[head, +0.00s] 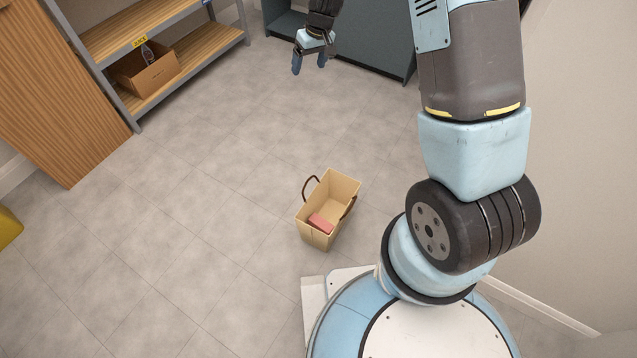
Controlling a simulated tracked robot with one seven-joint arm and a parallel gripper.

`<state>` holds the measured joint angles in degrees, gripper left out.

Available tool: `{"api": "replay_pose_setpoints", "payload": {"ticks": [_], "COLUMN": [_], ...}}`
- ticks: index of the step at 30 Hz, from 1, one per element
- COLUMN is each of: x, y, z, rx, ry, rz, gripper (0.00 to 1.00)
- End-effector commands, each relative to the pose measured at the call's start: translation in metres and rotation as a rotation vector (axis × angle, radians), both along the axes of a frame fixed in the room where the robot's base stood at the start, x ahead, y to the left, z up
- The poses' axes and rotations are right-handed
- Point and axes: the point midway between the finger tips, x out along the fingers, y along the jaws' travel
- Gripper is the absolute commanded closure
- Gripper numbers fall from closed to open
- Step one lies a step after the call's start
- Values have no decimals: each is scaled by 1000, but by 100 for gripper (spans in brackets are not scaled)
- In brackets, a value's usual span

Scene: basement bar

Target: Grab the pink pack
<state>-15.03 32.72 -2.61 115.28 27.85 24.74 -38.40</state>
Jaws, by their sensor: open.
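A pink pack (320,223) lies inside an open tan bag (343,189) with dark handles. The bag stands on the tiled floor just ahead of my base, and its walls surround the pack. My gripper (309,66) is at the top of the head view, far beyond the bag. Its two blue-grey fingers are apart with nothing between them. The lower part of the pack is hidden by the bag's front wall.
A shelf unit (120,28) at the upper left holds a cardboard box (146,72) with a bottle in it. A wooden cabinet (50,95) stands at the left. A dark grey cabinet (370,35) is behind my gripper. The floor around the bag is clear.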

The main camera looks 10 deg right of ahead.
Motion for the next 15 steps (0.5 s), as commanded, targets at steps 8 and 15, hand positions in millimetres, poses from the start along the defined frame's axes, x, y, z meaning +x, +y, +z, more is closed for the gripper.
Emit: {"api": "replay_pose_setpoints", "payload": {"ticks": [8, 15], "x": [8, -3], "y": [26, 40], "z": [-117, -220], "rx": [-39, -83], "ry": [49, 84], "rz": [63, 118], "gripper": [17, 17]}}
